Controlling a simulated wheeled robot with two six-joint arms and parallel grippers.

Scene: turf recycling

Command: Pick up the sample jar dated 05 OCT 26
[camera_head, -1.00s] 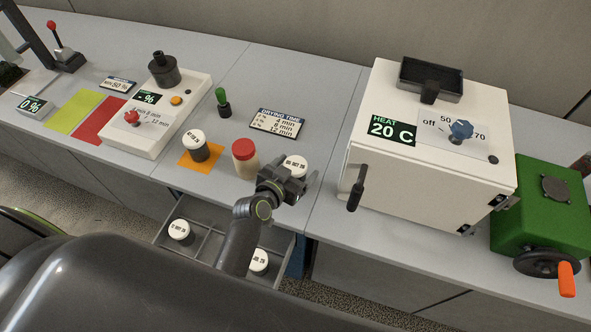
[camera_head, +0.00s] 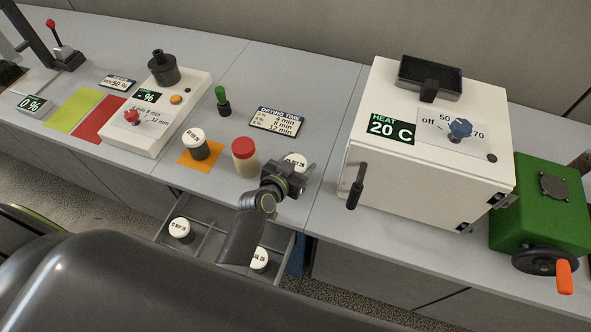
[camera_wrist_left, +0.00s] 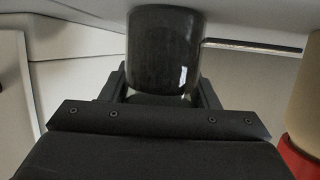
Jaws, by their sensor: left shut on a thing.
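A sample jar with a white lid (camera_head: 297,159) stands or hangs at the bench's front, right of the red-lidded jar. Its lid print is small and partly legible, seemingly an OCT 26 date. My left gripper (camera_head: 290,172) is shut on this jar and hides most of its body in the head view. In the left wrist view the dark jar body (camera_wrist_left: 165,50) sits between the fingers. I cannot tell whether it touches the bench. Another white-lidded jar (camera_head: 195,137) stands on an orange mat. More white-lidded jars (camera_head: 179,228) are in the open drawer. My right gripper is not in view.
A red-capped jar (camera_head: 245,158) stands close left of my gripper; it edges into the wrist view (camera_wrist_left: 305,120). A white heater box (camera_head: 430,150) with a front handle stands to the right. A drying-time sign (camera_head: 275,122) lies behind. The drawer (camera_head: 210,242) is open below.

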